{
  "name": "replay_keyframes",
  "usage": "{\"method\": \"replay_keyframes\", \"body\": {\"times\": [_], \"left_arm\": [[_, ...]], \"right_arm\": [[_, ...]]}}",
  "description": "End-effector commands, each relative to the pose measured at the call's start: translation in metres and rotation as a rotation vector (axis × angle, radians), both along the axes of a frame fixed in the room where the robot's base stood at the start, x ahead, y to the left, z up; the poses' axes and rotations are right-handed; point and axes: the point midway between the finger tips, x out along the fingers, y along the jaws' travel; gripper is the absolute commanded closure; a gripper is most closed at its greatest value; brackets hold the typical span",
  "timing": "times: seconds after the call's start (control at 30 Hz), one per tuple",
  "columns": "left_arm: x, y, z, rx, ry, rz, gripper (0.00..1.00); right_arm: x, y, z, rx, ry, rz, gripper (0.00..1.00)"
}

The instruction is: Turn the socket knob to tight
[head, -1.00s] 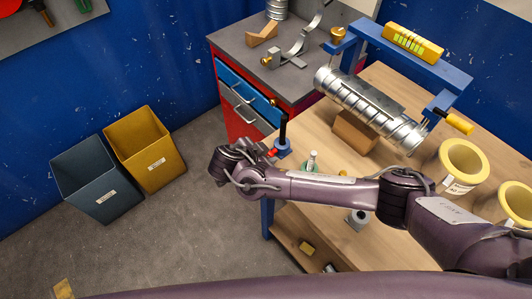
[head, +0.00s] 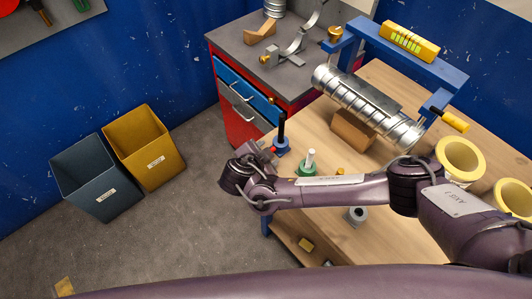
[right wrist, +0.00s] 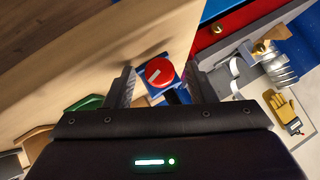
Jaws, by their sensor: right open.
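A round red knob (right wrist: 159,72) with a white pointer line shows in the right wrist view, on a blue base (right wrist: 148,97) near the bench edge. My right gripper (right wrist: 161,78) is open, with one finger on each side of the knob in the picture. I see gaps between the knob and both fingers and cannot tell the depth between them. In the head view a blue fixture (head: 281,147) with a black post stands at the bench edge beside my right wrist, and the red knob is hidden there. My left gripper is out of view.
A green-based white peg (head: 309,160) stands close to my right forearm. A ribbed metal duct (head: 365,105) lies on a wooden block under a blue frame (head: 405,62). Yellow rings (head: 460,155) sit at right. Two bins (head: 145,145) stand on the floor at left.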

Motion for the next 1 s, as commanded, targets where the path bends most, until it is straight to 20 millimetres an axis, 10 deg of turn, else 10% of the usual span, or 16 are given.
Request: {"method": "replay_keyframes", "body": {"times": [1.0], "left_arm": [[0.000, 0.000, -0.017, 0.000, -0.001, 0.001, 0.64]], "right_arm": [[-0.051, 0.031, 0.049, -0.001, 0.002, 0.003, 0.50]]}}
